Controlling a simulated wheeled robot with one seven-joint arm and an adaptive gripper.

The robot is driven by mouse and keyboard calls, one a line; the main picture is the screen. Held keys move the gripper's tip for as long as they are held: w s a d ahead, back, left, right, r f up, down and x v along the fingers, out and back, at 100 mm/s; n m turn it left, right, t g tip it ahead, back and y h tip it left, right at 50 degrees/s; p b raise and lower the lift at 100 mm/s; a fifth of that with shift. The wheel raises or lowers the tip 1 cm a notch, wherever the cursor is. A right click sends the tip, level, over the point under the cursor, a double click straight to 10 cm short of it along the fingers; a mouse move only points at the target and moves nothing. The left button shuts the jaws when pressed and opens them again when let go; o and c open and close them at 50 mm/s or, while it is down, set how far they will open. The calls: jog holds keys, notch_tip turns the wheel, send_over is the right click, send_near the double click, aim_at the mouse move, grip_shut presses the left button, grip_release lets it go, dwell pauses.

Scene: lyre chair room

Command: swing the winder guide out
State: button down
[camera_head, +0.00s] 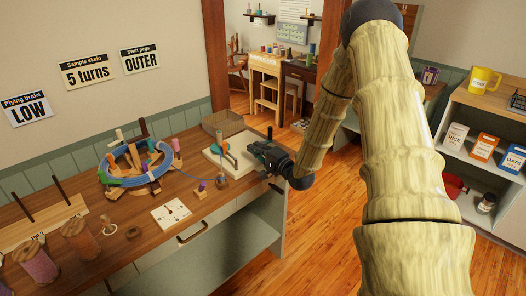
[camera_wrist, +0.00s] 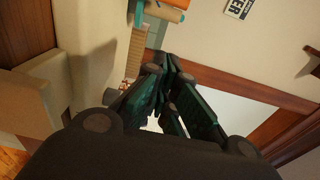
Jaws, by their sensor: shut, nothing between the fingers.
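Teal and orange parts also show at the top edge of the wrist view (camera_wrist: 165,12). I cannot make out which piece is the guide. My gripper (camera_head: 256,150) is beside the winder's right side, above the bench's right end. In the wrist view the fingers (camera_wrist: 168,74) are closed together and empty. I cannot tell whether they touch the winder.
A blue-wound swift (camera_head: 137,180) stands left of the winder, with a blue strand running between. A cardboard box (camera_head: 223,122) sits behind the winder. A dial card (camera_head: 171,212), small wooden pieces and yarn spools (camera_head: 79,238) occupy the bench's front left. Open floor lies right of the bench.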

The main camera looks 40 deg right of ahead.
jog(key=w, duration=0.5)
jog(key=shift+w+a+p, duration=0.25)
jog(key=shift+a+p, duration=0.1)
jog(key=shift+p, duration=0.05)
jog(key=shift+w+a, duration=0.15)
jog(key=shift+a, duration=0.95)
jog(key=shift+w+a+p, duration=0.1)
jog(key=shift+a+p, duration=0.25)
jog(key=shift+a, duration=0.25)
jog(key=shift+a, duration=0.1)
